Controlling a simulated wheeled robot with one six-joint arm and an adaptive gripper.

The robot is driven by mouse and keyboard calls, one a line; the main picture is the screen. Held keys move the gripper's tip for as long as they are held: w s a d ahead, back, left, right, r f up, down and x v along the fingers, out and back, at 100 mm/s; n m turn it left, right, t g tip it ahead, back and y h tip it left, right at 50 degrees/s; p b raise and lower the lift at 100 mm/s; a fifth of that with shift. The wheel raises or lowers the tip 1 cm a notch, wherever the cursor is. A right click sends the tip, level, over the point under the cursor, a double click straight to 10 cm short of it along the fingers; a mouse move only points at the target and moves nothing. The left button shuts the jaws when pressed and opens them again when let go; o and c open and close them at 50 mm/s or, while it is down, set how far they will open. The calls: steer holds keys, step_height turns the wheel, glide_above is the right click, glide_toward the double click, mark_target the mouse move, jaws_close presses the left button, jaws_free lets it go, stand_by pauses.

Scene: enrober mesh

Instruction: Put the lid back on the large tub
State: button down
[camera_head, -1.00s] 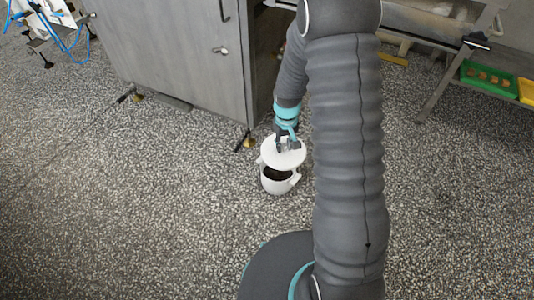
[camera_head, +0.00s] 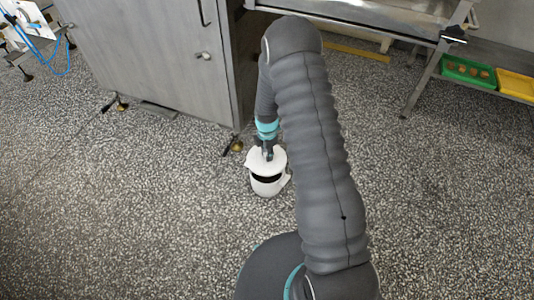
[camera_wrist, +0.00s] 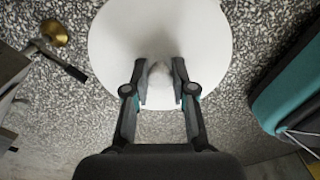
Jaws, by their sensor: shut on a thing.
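A white round lid (camera_head: 262,159) is held by my gripper (camera_head: 267,153) over the large white tub (camera_head: 268,188), which stands on the floor. In the head view a dark opening of the tub shows below the lid's near edge, so the lid does not fully cover it. I cannot tell whether lid and rim touch. In the wrist view the lid (camera_wrist: 120,40) fills the upper middle, and my gripper (camera_wrist: 160,85) is shut on its pale knob. The tub is hidden behind the lid there.
A grey metal cabinet (camera_head: 160,60) stands behind and left of the tub, with a brass-coloured foot (camera_head: 237,146) close by. A rack at the upper right holds a green tray (camera_head: 447,69) and a yellow tray (camera_head: 515,84). The speckled floor left of the tub is clear.

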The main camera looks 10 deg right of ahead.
steer(key=shift+f+n, duration=0.25)
steer(key=shift+n, duration=0.15)
step_height(320, 180, down, 6)
steer(key=b, duration=0.3)
steer(key=shift+f+b, duration=0.15)
steer(key=shift+b, duration=0.2)
steer(key=shift+w+b, duration=0.1)
steer(key=shift+b, duration=0.25)
stand_by(1.3)
steer(key=shift+f+b, duration=0.2)
steer(key=shift+b, duration=0.25)
stand_by(1.0)
stand_by(0.3)
steer(key=shift+c, duration=2)
jaws_free()
steer(key=shift+r, duration=0.2)
